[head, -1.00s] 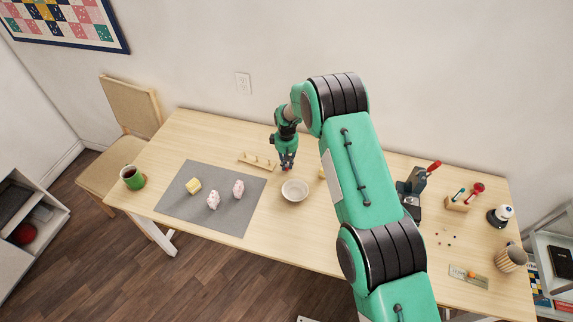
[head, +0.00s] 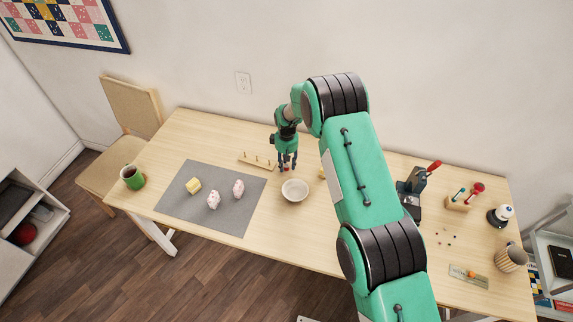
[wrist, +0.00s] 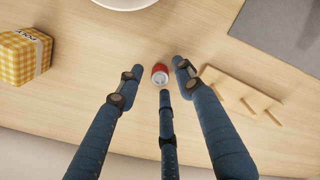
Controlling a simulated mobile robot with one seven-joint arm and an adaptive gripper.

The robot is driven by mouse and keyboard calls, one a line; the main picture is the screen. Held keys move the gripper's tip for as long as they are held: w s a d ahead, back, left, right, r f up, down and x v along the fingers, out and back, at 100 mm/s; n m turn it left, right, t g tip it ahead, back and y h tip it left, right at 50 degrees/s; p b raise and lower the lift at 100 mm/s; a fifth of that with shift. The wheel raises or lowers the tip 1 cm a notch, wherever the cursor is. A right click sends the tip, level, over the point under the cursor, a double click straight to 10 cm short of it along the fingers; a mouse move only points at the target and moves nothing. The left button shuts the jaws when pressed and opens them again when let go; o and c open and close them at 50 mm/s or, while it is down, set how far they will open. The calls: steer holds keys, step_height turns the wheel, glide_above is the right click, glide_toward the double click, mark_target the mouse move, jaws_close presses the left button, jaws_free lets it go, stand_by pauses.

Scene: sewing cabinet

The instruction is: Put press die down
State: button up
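The press die, a small red piece with a silvery end (wrist: 160,76), stands on the wooden table between my fingertips. My gripper (wrist: 157,70) is open, its three blue fingers spread around the die with visible gaps on the sides. In the head view my gripper (head: 287,162) is low over the table behind the white bowl (head: 295,190), and only a bit of red shows between the fingers. The hand press (head: 411,190) with a red handle stands to the right, partly hidden by my arm.
A wooden peg rack (wrist: 245,92) lies close beside the fingers. A yellow checked box (wrist: 22,57) stands on the other side. The grey mat (head: 185,208) holds several small bundles. Small tools and pots stand at the right end.

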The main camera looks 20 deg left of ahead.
mark_target(287, 166)
step_height(287, 166, up, 12)
stand_by(0.7)
stand_by(0.5)
steer(key=shift+r, duration=0.2)
